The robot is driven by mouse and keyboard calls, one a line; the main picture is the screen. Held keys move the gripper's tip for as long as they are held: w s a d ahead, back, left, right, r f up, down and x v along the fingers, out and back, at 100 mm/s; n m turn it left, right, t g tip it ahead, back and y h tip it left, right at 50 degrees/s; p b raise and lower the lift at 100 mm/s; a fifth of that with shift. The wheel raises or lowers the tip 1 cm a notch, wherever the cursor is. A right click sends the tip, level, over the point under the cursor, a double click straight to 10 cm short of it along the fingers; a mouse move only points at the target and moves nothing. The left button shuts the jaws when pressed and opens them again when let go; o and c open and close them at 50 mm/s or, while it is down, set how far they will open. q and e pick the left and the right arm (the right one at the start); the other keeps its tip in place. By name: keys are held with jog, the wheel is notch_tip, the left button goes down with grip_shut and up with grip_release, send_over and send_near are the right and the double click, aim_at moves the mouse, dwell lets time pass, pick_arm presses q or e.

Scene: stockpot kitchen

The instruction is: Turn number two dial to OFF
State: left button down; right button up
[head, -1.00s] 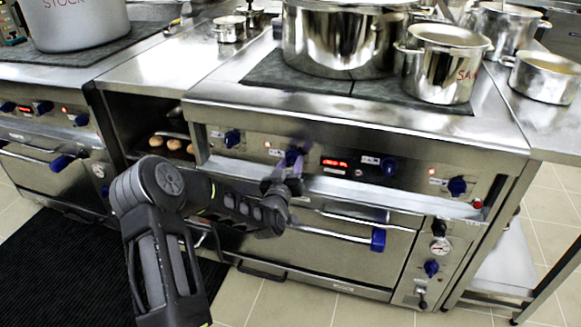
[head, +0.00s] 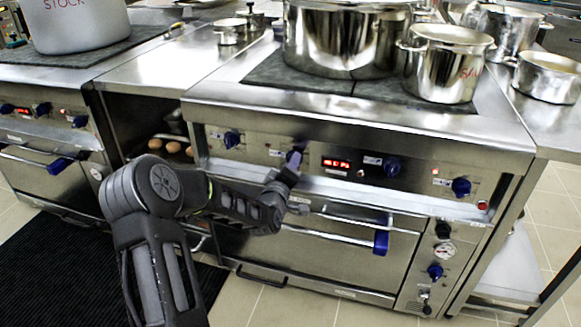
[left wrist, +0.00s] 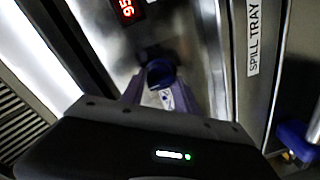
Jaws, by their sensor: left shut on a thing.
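The number two dial is a blue knob (head: 296,155), second from the left on the front panel of the middle range in the head view. It also shows in the left wrist view (left wrist: 161,72), between the two fingers. My left gripper (head: 289,169) reaches it from the front and below and is shut on it. In the left wrist view the fingers (left wrist: 160,92) sit on both sides of the knob. The fingers partly hide the dial, and I cannot read its pointer. My right gripper is not in view.
An oven handle (head: 345,233) runs below. A large pot (head: 345,40) and a smaller pot (head: 442,65) stand on the range top.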

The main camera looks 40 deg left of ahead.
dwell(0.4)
pick_arm(q)
jog(key=c, duration=0.9)
grip_release()
jog(key=p+v, duration=0.1)
jog(key=v, duration=0.6)
jog(key=shift+s+d+r, duration=0.1)
jog(key=shift+s, duration=0.3)
